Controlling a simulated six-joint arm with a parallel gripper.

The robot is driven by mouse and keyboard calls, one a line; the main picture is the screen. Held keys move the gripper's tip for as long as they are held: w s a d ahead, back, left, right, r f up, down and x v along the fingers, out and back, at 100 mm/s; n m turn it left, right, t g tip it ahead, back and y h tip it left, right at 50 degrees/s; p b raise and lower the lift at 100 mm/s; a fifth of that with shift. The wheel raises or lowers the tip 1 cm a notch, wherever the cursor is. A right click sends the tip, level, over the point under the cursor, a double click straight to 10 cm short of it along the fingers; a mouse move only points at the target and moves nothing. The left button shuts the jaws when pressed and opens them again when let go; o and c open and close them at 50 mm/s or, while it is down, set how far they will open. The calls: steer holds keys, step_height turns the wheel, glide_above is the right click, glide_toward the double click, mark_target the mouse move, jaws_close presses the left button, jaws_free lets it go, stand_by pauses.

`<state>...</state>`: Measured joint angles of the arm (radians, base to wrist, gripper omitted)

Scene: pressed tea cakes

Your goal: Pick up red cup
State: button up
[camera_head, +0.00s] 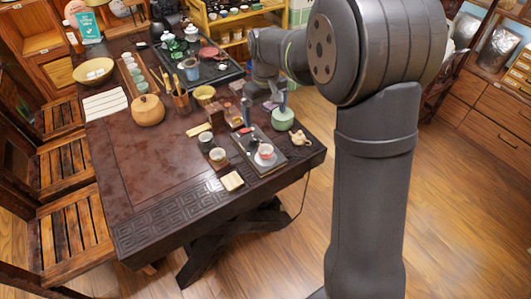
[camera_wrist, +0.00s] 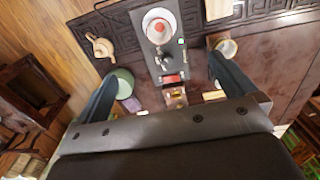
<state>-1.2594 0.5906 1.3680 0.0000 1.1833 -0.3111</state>
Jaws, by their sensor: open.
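The cup that best fits the red cup is white outside with red inside (camera_head: 265,151). It stands upright near the front end of a dark rectangular tray (camera_head: 270,167) on the table. In the wrist view this cup (camera_wrist: 159,26) is at the top centre, on the dark tray (camera_wrist: 187,62). My gripper (camera_head: 264,107) is above the table, behind the cup, with its blue-grey fingers pointing down. In the wrist view my gripper (camera_wrist: 162,68) is open, its fingers wide apart, with nothing held. The cup lies beyond the fingertips, apart from them.
A round green jar (camera_head: 283,119) stands close to one finger. A small beige teapot (camera_head: 300,138) is right of the tray. Two cups, one nearer (camera_head: 217,156) and one farther (camera_head: 206,140), stand left of it.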

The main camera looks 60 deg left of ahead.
steer(key=shift+r, duration=0.7)
steer(key=c, duration=0.7)
steer(key=shift+o, duration=0.2)
steer(key=m, duration=0.4)
glide_toward(266, 149)
steer(key=f, duration=0.2)
steer(key=d+f, duration=0.1)
steer(key=f, duration=0.2)
steer(key=s+f, duration=0.1)
steer(key=f, duration=0.1)
steer(key=shift+s+d+f, duration=0.1)
steer(key=shift+d+f, duration=0.25)
steer(key=shift+d, duration=0.05)
